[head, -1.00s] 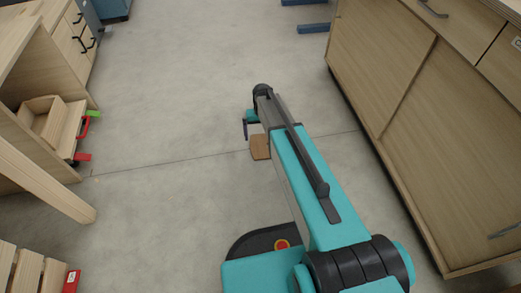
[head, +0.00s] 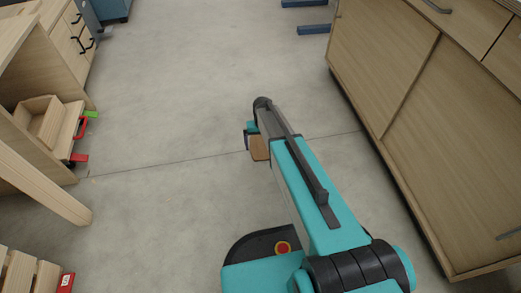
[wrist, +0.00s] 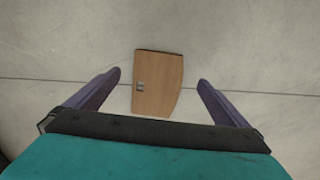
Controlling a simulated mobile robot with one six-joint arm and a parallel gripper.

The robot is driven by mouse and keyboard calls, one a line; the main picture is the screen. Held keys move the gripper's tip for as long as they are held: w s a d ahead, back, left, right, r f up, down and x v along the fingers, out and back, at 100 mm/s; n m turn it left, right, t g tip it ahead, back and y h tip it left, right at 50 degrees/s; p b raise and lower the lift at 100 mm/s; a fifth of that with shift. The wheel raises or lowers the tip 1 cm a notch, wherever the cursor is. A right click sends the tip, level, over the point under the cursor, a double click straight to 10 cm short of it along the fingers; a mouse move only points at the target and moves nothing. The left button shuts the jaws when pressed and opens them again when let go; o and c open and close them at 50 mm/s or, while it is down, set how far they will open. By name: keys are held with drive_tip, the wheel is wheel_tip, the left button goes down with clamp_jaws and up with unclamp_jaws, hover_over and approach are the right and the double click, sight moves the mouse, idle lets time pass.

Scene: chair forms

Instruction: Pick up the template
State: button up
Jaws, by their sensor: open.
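The template (wrist: 157,84) is a flat brown wooden piece with one curved edge and a small metallic fitting near its left side. In the wrist view it shows between the two purple fingers of my gripper (wrist: 158,86), with a gap on each side. The fingers are apart and do not touch it. In the head view part of the template (head: 259,147) shows beside the end of my arm, and the rest is hidden behind the arm. My gripper (head: 248,142) is mostly hidden there. I cannot tell the exact height between gripper and template.
A wooden cabinet (head: 400,110) with sliding doors stands on the right. A wooden bench (head: 40,185) with a box (head: 40,120) and red and green clamps (head: 80,128) is on the left. A slatted pallet (head: 25,275) lies at lower left. The concrete floor (head: 180,90) between is clear.

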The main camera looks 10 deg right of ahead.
sight(262, 155)
drive_tip(key=shift+f, duration=0.65)
drive_tip(key=shift+d+f+b, duration=0.1)
drive_tip(key=shift+f+b, duration=1.9)
drive_tip(key=shift+f, duration=0.6)
drive_tip(key=shift+c, duration=0.4)
drive_tip(key=c, duration=1)
drive_tip(key=shift+c, duration=0.2)
drive_tip(key=shift+r, duration=0.15)
